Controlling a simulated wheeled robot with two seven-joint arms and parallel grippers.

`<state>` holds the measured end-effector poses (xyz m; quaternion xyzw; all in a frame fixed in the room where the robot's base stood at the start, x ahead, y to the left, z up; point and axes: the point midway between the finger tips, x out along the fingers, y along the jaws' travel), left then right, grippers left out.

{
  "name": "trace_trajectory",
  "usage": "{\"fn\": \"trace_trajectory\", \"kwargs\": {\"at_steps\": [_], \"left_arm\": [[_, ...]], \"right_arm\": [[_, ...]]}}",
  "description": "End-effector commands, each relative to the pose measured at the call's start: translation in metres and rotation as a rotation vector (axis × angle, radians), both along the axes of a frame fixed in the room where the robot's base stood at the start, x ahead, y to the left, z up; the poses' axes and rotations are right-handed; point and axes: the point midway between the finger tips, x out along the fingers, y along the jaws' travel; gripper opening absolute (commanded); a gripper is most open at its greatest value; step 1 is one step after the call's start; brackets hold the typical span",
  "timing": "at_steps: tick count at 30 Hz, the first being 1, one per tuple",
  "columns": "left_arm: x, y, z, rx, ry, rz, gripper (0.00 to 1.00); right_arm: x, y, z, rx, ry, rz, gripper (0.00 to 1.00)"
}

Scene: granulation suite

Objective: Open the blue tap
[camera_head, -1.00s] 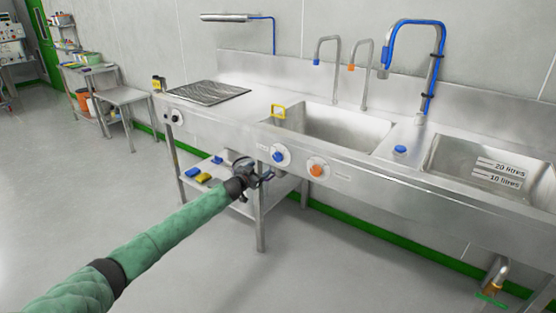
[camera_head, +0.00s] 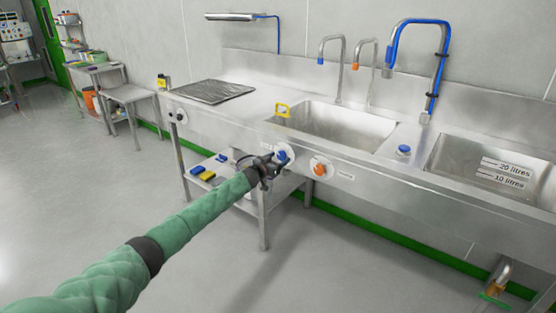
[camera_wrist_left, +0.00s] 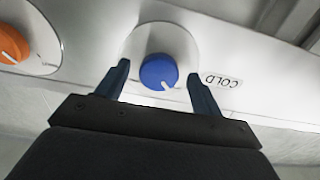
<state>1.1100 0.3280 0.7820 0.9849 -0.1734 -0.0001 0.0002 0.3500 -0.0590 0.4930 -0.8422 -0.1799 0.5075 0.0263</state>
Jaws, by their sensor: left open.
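The blue tap knob (camera_head: 282,156) sits on the front panel of the steel sink unit. In the left wrist view the blue knob (camera_wrist_left: 159,72) has a white pointer mark, a round pale plate behind it and a "COLD" label beside it. My left gripper (camera_head: 275,162) is open at the knob. In the wrist view the left gripper's fingers (camera_wrist_left: 158,82) stand one on each side of the knob, with gaps showing on both sides. My right gripper is not in view.
An orange knob (camera_head: 320,169) is to the right on the same panel, and it also shows in the wrist view (camera_wrist_left: 12,45). The sink basin (camera_head: 335,128) is above. A lower shelf (camera_head: 225,172) holds blue and yellow items.

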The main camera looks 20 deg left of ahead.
Motion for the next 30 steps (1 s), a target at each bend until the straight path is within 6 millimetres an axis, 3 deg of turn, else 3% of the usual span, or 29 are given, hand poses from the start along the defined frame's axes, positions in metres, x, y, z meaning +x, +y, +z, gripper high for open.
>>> {"fn": "trace_trajectory", "kwargs": {"at_steps": [10,17,30], "left_arm": [[0.0032,-0.0012,0.0002,0.0,0.0,0.0,0.67],[0.0031,-0.0011,0.0,0.001,0.0,0.0,0.22],[0.0029,-0.0011,-0.0003,0.083,-0.03,0.0,0.22]], "right_arm": [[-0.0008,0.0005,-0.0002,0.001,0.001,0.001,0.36],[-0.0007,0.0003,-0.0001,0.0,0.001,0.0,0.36],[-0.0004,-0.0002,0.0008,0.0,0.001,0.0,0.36]]}}
